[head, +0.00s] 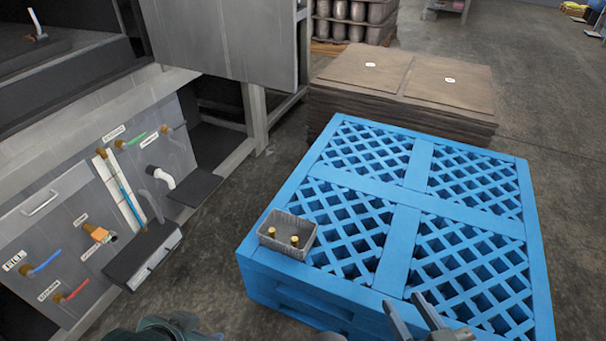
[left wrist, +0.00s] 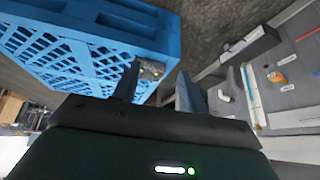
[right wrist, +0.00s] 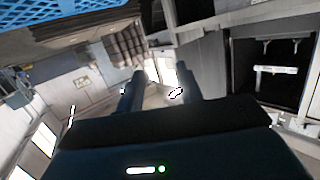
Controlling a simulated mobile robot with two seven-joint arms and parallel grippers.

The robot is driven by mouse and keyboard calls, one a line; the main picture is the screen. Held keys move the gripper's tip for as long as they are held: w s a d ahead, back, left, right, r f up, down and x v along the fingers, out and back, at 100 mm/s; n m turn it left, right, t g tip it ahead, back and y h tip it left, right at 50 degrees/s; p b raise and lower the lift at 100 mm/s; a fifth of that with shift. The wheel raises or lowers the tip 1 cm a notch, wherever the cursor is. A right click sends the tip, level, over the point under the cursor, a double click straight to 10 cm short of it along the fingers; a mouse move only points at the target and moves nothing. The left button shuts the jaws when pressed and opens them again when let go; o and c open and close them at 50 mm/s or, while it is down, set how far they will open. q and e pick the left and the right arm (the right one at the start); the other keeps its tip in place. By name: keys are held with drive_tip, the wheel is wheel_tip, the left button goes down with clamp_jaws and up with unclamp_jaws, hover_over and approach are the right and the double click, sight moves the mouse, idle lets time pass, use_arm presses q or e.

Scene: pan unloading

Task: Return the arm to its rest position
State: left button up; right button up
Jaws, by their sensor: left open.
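My right gripper (head: 418,304) shows at the bottom of the head view, over the front edge of the blue pallet. Its two fingers are apart with nothing between them, and the right wrist view also shows them spread (right wrist: 160,82). My left gripper (left wrist: 158,80) shows in the left wrist view with its fingers apart and empty. Beyond its fingers are the blue pallet and a small grey bin (left wrist: 150,72), partly hidden. In the head view, dark parts of my own arm show at the bottom left.
The blue pallet (head: 401,238) carries the grey bin (head: 276,247) at its left corner, holding two brass-coloured pieces. A panel with valves and labels (head: 175,155) stands at left. Stacked brown sheets (head: 407,85) lie behind the pallet. Open floor (head: 540,100) lies right.

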use_arm(q)
drive_tip(key=w+d+r+m+t+h+b, duration=0.1)
drive_tip(key=w+d+m+t+h+b, duration=0.35)
drive_tip(key=d+t+h+b, duration=0.85)
use_arm(e)
drive_tip(key=w+a+f+n+t+y+b, duration=0.2)
drive_tip(key=a+f+n+t+y+b, duration=0.1)
drive_tip(key=a+f+y, duration=0.25)
use_arm(q)
drive_tip(key=a+r+n+g+y+p, duration=0.2)
drive_tip(key=a+r+g+y+p, duration=0.2)
drive_tip(key=p, duration=1.5)
drive_tip(key=s+a+r+n+g+y+p, duration=0.1)
drive_tip(key=r+y+p, duration=0.5)
drive_tip(key=p, duration=1.3)
wheel_tip(320, 180, up, 2)
drive_tip(key=a+n+g, duration=0.1)
drive_tip(key=a+g, duration=0.1)
drive_tip(key=g, duration=0.1)
drive_tip(key=shift+s+a+r+p, duration=0.15)
drive_tip(key=shift+s+a+p, duration=0.15)
drive_tip(key=shift+a+p, duration=0.1)
use_arm(e)
drive_tip(key=s+d+r+m+g+h, duration=0.2)
drive_tip(key=d+r+g+h, duration=0.4)
drive_tip(key=r, duration=0.4)
drive_tip(key=shift+s+r+m+g+h, duration=0.2)
drive_tip(key=shift+r+m+g+h, duration=0.2)
drive_tip(key=shift+m+g+h, duration=0.15)
